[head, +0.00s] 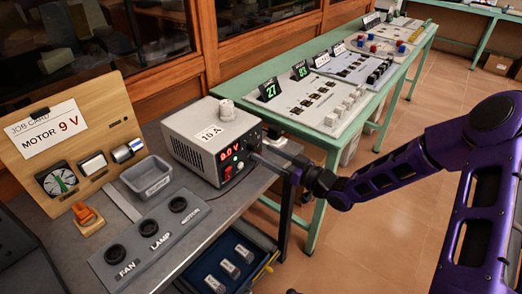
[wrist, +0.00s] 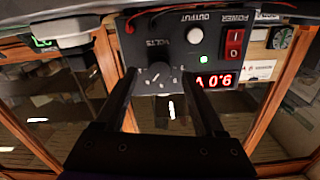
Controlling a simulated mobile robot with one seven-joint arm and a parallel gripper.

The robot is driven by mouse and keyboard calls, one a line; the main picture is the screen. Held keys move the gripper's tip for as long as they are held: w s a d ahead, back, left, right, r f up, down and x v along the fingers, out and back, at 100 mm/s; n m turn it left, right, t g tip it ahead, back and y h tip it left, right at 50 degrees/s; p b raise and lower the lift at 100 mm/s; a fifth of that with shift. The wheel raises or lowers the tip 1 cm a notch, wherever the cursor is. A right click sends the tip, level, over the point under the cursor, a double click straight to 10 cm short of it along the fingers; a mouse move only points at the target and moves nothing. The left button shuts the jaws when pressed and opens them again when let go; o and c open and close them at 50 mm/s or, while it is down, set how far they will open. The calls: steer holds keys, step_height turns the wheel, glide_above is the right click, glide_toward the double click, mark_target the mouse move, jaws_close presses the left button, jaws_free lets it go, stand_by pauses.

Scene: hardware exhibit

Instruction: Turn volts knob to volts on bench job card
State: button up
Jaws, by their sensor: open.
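The job card (head: 45,130) on the wooden board at left reads MOTOR 9 V. The grey power supply (head: 212,132) has a red display (head: 229,153); in the wrist view the display (wrist: 220,81) appears upside down and reads 9.0 V. The volts knob (wrist: 161,73), below the upside-down VOLTS label, sits between my gripper's two dark fingers (wrist: 160,80). My gripper (head: 268,160) is open at the supply's front panel, around the knob. I cannot tell whether either finger touches it. In the head view my gripper largely hides the knob.
A red power switch (wrist: 234,42) and a green light (wrist: 204,59) are beside the knob. A grey switch panel (head: 150,235) marked FAN, LAMP and MOTOR and a grey tray (head: 147,176) are on the bench. Green tables (head: 345,125) with other exhibits stand behind my arm.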

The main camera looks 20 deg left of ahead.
steer(key=v, duration=1.4)
steer(key=shift+d+p, duration=0.15)
steer(key=shift+p, duration=0.2)
